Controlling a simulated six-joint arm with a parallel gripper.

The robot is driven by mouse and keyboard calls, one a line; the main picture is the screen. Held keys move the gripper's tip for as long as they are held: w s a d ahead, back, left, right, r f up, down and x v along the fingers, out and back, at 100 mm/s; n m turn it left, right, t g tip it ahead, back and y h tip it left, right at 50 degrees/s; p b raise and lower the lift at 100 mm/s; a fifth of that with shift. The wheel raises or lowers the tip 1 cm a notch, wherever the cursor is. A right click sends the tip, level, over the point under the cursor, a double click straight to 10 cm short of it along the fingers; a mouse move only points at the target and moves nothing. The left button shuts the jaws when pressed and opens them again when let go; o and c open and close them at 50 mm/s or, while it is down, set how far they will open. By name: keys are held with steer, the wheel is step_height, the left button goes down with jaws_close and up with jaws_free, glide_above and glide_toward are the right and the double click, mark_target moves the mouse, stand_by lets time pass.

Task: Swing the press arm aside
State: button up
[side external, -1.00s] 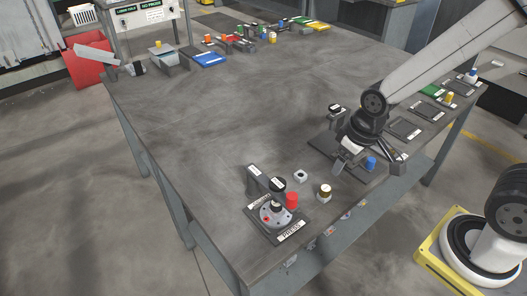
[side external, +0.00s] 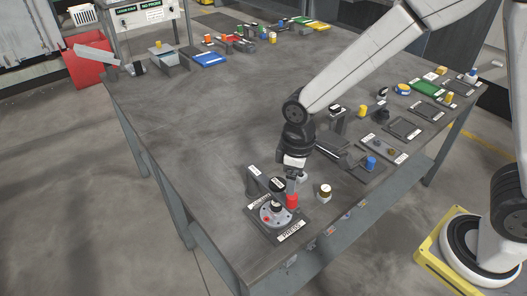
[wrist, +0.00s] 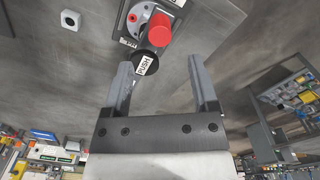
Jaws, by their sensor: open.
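The press (side external: 276,216) stands on a dark plate labelled PRESS at the table's near corner. Its dark press arm (side external: 262,180) reaches over the round grey base and carries a black disc (side external: 279,184) marked PUSH. A red knob (side external: 292,201) is at its right side. My gripper (side external: 292,190) points down just above the red knob and partly covers it. In the wrist view my gripper (wrist: 162,82) is open with nothing between the fingers. The red knob (wrist: 160,29) and the PUSH disc (wrist: 145,63) lie just beyond the fingertips. Contact with the knob is unclear.
A white and brown cylinder (side external: 324,192) stands to the right of the press. A tray with a blue cylinder (side external: 370,163) is farther right. The table's middle left is clear.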

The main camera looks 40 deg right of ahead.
mark_target(270, 182)
steer(key=shift+f, duration=3.6)
steer(key=shift+c, duration=0.2)
jaws_close()
